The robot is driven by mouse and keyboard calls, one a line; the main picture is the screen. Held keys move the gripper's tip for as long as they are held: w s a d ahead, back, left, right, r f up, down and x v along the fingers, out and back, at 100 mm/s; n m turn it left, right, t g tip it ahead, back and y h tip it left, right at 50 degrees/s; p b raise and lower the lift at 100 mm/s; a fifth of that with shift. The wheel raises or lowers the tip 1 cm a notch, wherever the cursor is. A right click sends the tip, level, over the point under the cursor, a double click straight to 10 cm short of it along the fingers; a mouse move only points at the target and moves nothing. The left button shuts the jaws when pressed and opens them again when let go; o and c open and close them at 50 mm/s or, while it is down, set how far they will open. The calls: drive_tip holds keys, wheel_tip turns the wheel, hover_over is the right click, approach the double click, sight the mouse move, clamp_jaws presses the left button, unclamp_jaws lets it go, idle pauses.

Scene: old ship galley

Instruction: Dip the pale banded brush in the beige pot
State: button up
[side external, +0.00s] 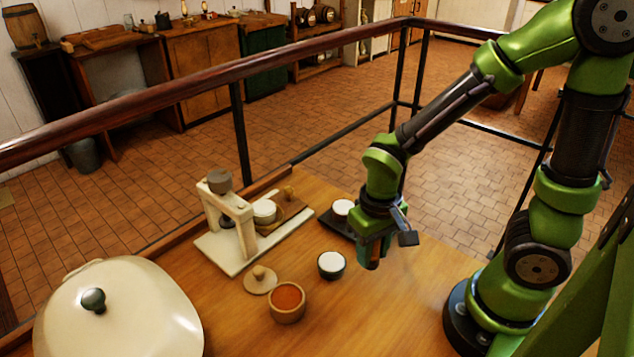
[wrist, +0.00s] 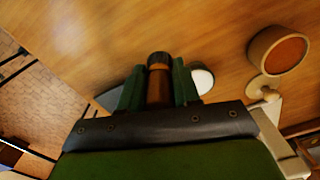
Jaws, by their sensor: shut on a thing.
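My gripper (side external: 372,252) points down above the table, to the right of the pots. It is shut on a brown, dark-ended stick-like thing, which I take to be the brush (wrist: 159,82); it sits between the two green fingers in the wrist view. Its pale banding is not clear. A beige pot (side external: 287,305) with orange-red contents stands open on the table, left of my gripper and nearer the camera. The pot also shows at upper right in the wrist view (wrist: 278,50). The brush is apart from this pot.
A dark pot with white contents (side external: 331,265) stands between my gripper and the beige pot. A knobbed lid (side external: 260,281) lies beside the beige pot. A pale stand (side external: 229,235), a dark tray (side external: 338,224) and a large cream lidded vessel (side external: 118,315) are also on the table.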

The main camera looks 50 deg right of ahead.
drive_tip(key=shift+a, duration=0.15)
drive_tip(key=w+a+r+n, duration=0.2)
drive_tip(key=w+a, duration=0.2)
drive_tip(key=a, duration=0.4)
wheel_tip(320, 180, up, 3)
drive_tip(key=m, duration=0.2)
hover_over(286, 297)
drive_tip(key=shift+f, duration=2.65)
drive_tip(key=shift+f, duration=0.6)
wheel_tip(286, 297, up, 7)
idle(0.7)
